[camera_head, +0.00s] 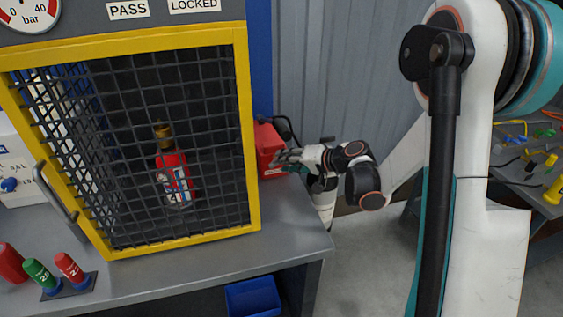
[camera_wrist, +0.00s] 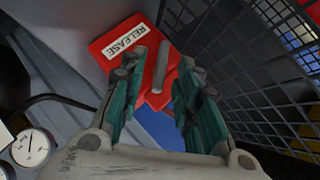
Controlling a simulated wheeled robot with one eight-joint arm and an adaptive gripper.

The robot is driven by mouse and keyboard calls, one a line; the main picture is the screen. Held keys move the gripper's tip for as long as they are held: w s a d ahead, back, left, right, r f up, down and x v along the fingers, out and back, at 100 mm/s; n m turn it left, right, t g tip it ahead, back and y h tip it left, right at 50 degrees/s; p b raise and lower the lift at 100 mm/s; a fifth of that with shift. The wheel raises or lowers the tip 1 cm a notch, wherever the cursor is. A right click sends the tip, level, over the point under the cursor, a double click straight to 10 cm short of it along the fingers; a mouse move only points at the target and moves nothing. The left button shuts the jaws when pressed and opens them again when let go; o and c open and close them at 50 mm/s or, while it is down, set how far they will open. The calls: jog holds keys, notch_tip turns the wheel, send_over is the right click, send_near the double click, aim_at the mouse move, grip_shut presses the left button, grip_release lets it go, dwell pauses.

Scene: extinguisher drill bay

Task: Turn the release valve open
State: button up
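The release valve is a red box (camera_wrist: 116,50) with a white RELEASE label and a grey bar handle (camera_wrist: 160,68). In the head view the red box (camera_head: 267,143) stands just right of the yellow-framed cage, partly hidden by my gripper (camera_head: 287,157). In the wrist view my gripper (camera_wrist: 158,82) is open, its teal-padded fingers spread on either side of the handle. Red shows between handle and fingers, so they do not appear to press on it. The depth between fingertips and handle is hard to tell.
The mesh cage (camera_head: 246,130) holds a red extinguisher (camera_head: 174,175) and stands close beside the valve. A corrugated grey wall (camera_head: 335,70) is behind. A black hose (camera_wrist: 48,98) and a gauge (camera_wrist: 31,147) show in the wrist view. The bench's right edge (camera_head: 318,235) lies below my gripper.

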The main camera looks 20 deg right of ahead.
jog(key=v, duration=0.9)
jog(key=shift+s+d, duration=0.2)
jog(key=shift+s, duration=0.1)
jog(key=shift+r, duration=0.1)
jog(key=s+a+f+m+t+h+b, duration=0.2)
jog(key=s+a+m+t+h+b, duration=0.1)
jog(key=s+t, duration=0.1)
jog(key=b+x, duration=0.2)
jog(key=x, duration=1.1)
jog(key=shift+w+a, duration=0.1)
jog(key=shift+w, duration=0.05)
grip_shut()
